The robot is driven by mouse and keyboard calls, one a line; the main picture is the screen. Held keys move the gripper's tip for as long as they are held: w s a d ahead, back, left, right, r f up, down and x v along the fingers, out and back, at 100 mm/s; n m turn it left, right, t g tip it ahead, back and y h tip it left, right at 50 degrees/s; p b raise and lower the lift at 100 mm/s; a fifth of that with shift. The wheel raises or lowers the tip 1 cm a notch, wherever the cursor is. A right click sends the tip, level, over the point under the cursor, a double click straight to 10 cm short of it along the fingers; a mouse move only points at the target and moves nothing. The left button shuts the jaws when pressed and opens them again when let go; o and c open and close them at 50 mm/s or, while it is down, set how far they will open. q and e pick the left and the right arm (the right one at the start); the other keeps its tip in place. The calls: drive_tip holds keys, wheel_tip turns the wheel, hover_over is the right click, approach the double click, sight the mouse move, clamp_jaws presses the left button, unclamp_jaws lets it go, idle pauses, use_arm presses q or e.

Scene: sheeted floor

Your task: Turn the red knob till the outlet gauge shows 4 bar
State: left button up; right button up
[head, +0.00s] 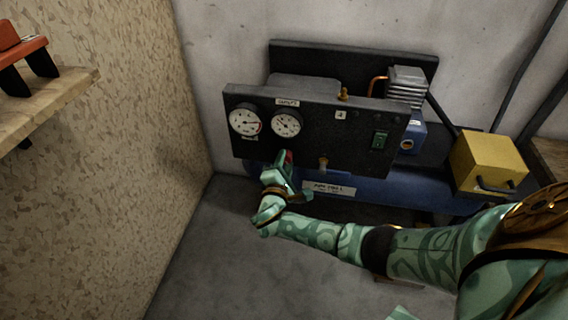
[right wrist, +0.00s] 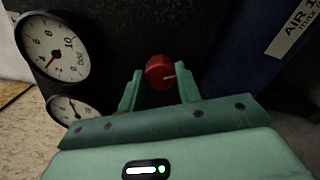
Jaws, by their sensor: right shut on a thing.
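The red knob (head: 289,157) is on the lower part of the black panel (head: 350,150), below the gauges. It shows clearly in the right wrist view (right wrist: 160,72), with a pale line on its face. My right gripper (head: 284,165) is shut on it, one finger on each side, in the right wrist view (right wrist: 160,88). The outlet gauge (head: 286,122) is the right one of two white dials. It is the larger dial in the right wrist view (right wrist: 55,47); its needle points towards the dial's own upper left, exact value unclear. My left gripper is not in view.
The other gauge (head: 245,121) sits left of the outlet gauge. A blue tank (head: 375,193) lies below. A yellow box (head: 487,162) stands right. The left floor is clear.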

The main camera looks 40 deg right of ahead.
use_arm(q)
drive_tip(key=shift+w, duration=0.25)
use_arm(e)
drive_tip(key=shift+s+f, duration=0.1)
drive_tip(key=shift+f, duration=0.05)
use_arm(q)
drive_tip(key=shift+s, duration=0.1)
use_arm(e)
drive_tip(key=o, duration=0.9)
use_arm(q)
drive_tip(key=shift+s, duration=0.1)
use_arm(e)
drive_tip(key=shift+o, duration=0.3)
use_arm(q)
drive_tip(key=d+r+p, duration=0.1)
drive_tip(key=p, duration=0.1)
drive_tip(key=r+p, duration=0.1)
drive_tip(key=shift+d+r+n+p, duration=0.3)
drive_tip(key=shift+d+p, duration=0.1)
use_arm(e)
drive_tip(key=v, duration=1.6)
drive_tip(key=shift+s, duration=0.15)
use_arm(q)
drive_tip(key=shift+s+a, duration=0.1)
use_arm(e)
drive_tip(key=shift+a, duration=0.1)
